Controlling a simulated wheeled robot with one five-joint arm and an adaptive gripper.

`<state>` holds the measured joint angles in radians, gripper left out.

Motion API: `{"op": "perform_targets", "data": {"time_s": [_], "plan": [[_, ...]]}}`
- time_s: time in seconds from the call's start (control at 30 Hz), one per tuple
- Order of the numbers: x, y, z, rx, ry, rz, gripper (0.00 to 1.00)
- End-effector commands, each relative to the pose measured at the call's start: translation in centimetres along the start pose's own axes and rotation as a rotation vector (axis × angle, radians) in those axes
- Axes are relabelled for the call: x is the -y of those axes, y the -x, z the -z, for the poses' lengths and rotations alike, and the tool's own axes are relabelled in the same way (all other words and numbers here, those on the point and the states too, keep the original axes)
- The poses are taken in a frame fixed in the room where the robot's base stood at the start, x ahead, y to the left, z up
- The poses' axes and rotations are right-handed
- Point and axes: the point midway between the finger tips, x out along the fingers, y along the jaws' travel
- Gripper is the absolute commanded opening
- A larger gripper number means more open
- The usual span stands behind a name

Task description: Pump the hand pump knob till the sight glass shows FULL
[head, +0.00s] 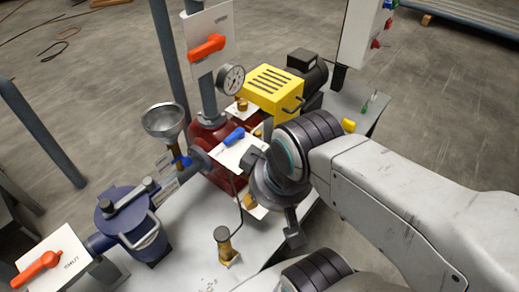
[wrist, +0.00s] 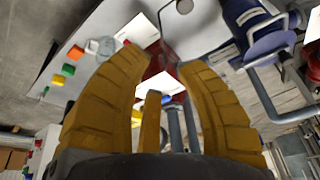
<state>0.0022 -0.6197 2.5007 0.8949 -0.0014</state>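My gripper (wrist: 160,62) is open in the wrist view, its two ribbed yellow fingers spread with nothing held between them. In the head view my wrist hangs over the middle of the bench and mostly hides the fingers. A short brass fitting with a dark round top (head: 222,236) stands at the bench front, left of my wrist and apart from it; I cannot tell whether it is the pump knob. The red pump body (head: 212,132) stands behind, with a blue lever (head: 234,136) on a white plate. I cannot make out the sight glass or any FULL mark.
A yellow slotted guard (head: 272,92) and a dial gauge (head: 231,79) stand behind my wrist. A metal funnel (head: 163,120), a blue vessel (head: 130,215) and orange levers (head: 206,47) are to the left. Bare bench top (head: 190,262) shows at the front.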

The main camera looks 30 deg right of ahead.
Motion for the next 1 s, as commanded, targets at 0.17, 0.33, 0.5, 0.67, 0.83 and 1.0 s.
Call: {"op": "perform_targets", "data": {"time_s": [0.17, 0.33, 0.5, 0.67, 0.83, 1.0], "plan": [[0.00, 0.00, 0.00, 0.000, 0.000, 0.000, 0.15], [0.00, 0.00, 0.00, 0.000, 0.000, 0.000, 0.00], [0.00, 0.00, 0.00, 0.000, 0.000, 0.000, 0.00], [0.00, 0.00, 0.00, 0.000, 0.000, 0.000, 0.00], [0.00, 0.00, 0.00, 0.000, 0.000, 0.000, 0.00], [0.00, 0.00, 0.00, 0.000, 0.000, 0.000, 0.00]]}}
